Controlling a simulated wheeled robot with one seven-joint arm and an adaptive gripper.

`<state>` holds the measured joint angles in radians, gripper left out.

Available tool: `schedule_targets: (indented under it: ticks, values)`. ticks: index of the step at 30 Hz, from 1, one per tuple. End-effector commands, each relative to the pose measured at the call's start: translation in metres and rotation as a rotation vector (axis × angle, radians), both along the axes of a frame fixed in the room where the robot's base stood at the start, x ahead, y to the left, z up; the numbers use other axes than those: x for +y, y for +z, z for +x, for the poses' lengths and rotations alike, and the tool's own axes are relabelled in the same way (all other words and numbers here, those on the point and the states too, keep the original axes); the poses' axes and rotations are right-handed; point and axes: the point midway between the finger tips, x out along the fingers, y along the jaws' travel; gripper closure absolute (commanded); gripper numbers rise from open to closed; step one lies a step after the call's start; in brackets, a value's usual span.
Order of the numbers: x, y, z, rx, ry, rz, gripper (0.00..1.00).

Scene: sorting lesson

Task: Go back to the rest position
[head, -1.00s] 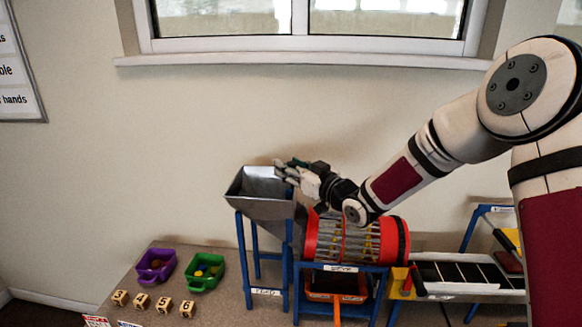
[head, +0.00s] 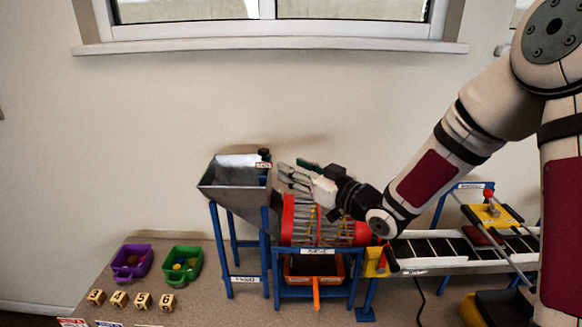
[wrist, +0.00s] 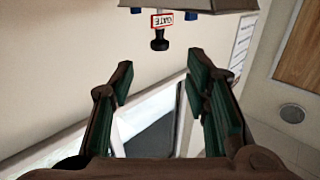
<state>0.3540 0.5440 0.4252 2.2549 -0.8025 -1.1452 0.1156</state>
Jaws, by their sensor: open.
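My gripper (head: 292,175) is open and empty in the head view. It hangs over the red-ended drum, just right of the grey hopper. In the wrist view my gripper (wrist: 157,80) shows two dark fingers spread apart with nothing between them. My arm reaches in from the right of the head view.
The grey hopper (head: 238,189) stands on blue legs. A black gate knob (wrist: 159,40) is beyond my fingertips. The red drum (head: 288,219) lies below my gripper. Purple (head: 131,262) and green (head: 183,264) bins and numbered blocks sit left. A conveyor (head: 430,247) runs right.

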Motion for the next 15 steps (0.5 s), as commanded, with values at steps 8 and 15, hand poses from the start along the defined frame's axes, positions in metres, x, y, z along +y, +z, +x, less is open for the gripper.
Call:
schedule_targets:
  ticks: [8, 15]
  values:
    - [-0.001, 0.001, 0.0, 0.003, -0.007, -0.015, 0.57]
    - [-0.031, 0.012, -0.001, 0.095, -0.156, -0.253, 0.57]
